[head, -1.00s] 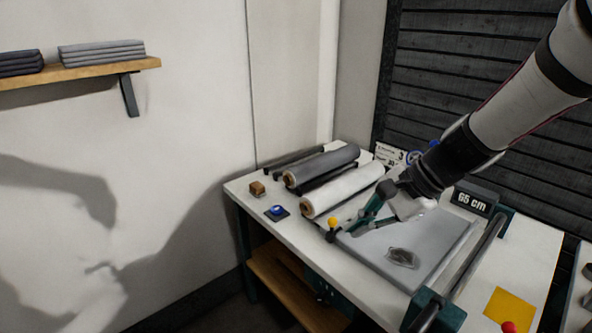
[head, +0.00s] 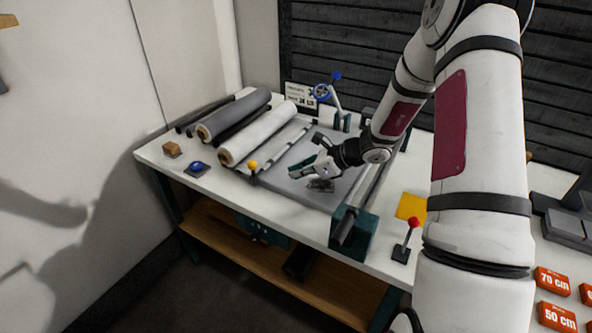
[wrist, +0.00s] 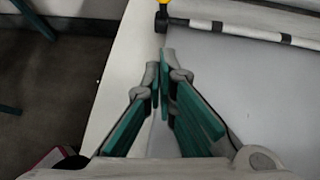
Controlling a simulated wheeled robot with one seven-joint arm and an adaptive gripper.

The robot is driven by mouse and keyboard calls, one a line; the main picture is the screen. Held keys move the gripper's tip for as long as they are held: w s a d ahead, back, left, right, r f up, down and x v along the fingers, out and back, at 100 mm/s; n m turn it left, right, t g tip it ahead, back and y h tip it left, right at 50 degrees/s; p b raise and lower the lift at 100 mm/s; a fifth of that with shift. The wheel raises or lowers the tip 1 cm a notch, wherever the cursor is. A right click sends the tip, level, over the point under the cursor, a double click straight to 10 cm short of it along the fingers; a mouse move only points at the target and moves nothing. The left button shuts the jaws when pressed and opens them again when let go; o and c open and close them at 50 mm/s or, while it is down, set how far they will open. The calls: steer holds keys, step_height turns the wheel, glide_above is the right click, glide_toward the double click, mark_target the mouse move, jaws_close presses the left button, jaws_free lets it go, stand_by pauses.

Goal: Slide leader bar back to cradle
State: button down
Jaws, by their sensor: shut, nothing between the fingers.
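The leader bar (head: 290,147) is a thin pale bar with dark bands, lying beside the white roll (head: 258,133). A yellow ball knob (head: 253,165) stands at its near end. In the wrist view the bar (wrist: 250,31) crosses the top right, with its dark end block and the knob's edge at the top. My gripper (head: 294,174) is over the grey plate, to the right of the bar and apart from it. In the wrist view its green-padded fingers (wrist: 160,62) are shut with nothing between them. I cannot make out a separate cradle.
A grey roll (head: 235,113) lies behind the white one. A rail (head: 362,195) with a teal end block borders the plate. A red-knobbed lever (head: 408,240) and yellow square (head: 411,206) are at right.

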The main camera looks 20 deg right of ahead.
mark_target(252, 166)
steer(key=x, duration=0.7)
steer(key=shift+w+a+r, duration=0.45)
steer(key=shift+w+a, duration=0.35)
steer(key=shift+a, duration=0.05)
steer(key=shift+w+a+r, duration=0.2)
steer(key=shift+w+a, duration=0.3)
steer(key=w+a+b, duration=0.1)
steer(key=w, duration=0.1)
steer(key=w+a+b, duration=0.1)
steer(key=w, duration=0.1)
steer(key=shift+a+f, duration=0.1)
steer(key=shift+a, duration=0.3)
steer(key=shift+w+a, duration=0.15)
steer(key=shift+w, duration=0.1)
steer(key=shift+a, duration=0.1)
